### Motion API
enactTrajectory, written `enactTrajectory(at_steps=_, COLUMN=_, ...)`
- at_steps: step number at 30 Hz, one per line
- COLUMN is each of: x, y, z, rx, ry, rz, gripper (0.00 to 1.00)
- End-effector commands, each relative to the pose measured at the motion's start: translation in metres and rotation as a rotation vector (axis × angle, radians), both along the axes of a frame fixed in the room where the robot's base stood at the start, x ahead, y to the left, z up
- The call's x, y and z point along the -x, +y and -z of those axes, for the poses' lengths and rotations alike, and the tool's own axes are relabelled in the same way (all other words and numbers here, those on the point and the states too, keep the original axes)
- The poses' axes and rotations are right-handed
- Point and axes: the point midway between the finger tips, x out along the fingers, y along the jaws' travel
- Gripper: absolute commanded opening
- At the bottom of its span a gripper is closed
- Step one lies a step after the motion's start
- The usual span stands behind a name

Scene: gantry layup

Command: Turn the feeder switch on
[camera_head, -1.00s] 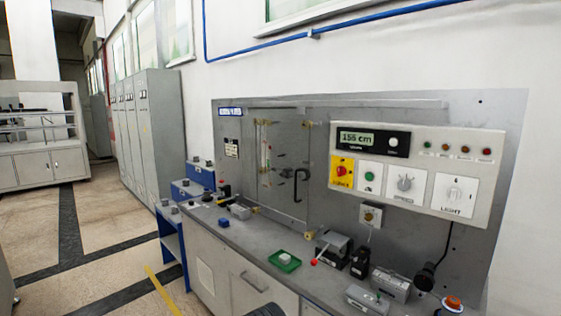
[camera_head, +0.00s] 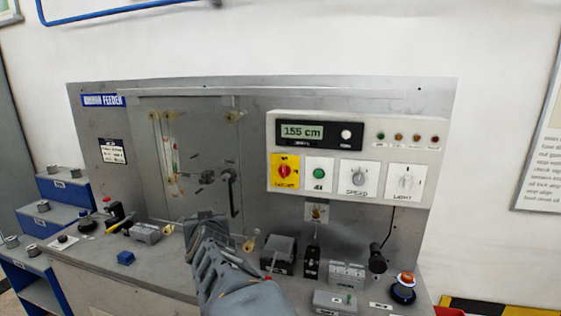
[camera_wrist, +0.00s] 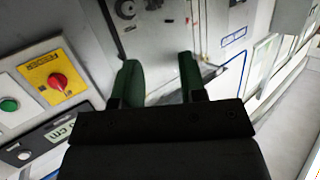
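The feeder switch (camera_head: 285,171) is a red rotary knob on a yellow plate, at the left end of the pale control box (camera_head: 354,145). It also shows at the left of the wrist view (camera_wrist: 58,82), with the word FEEDER on its plate. My gripper (camera_wrist: 160,75) is open, with two dark green fingers apart and nothing between them. It is apart from the switch, which lies left of the fingers in the wrist view. In the head view my arm reaches up over the bench, left of and below the switch; the fingertips are hard to make out there.
A green button (camera_head: 319,174), a speed dial (camera_head: 358,174) and a light dial (camera_head: 407,180) sit right of the switch. A cabinet door with a black handle (camera_head: 232,193) is on the left. Small devices, including a grey box (camera_head: 347,275), stand on the bench below.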

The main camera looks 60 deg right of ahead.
Motion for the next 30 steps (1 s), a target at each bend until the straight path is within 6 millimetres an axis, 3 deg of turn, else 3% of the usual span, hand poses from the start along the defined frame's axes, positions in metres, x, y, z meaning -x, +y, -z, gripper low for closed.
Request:
enactTrajectory(at_steps=1, x=0.014, y=-0.035, z=-0.02, rx=0.045, ry=-0.041, rz=0.123, gripper=0.38)
enactTrajectory(at_steps=4, x=0.044, y=-0.084, z=-0.044, rx=0.127, ry=-0.094, rz=0.331, gripper=0.38)
enactTrajectory(at_steps=9, x=0.086, y=-0.129, z=-0.064, rx=0.208, ry=-0.117, rz=0.564, gripper=0.38)
enactTrajectory(at_steps=12, x=0.096, y=-0.144, z=-0.067, rx=0.225, ry=-0.117, rz=0.623, gripper=0.38)
enactTrajectory(at_steps=30, x=0.068, y=-0.244, z=-0.068, rx=0.229, ry=-0.117, rz=0.636, gripper=0.38)
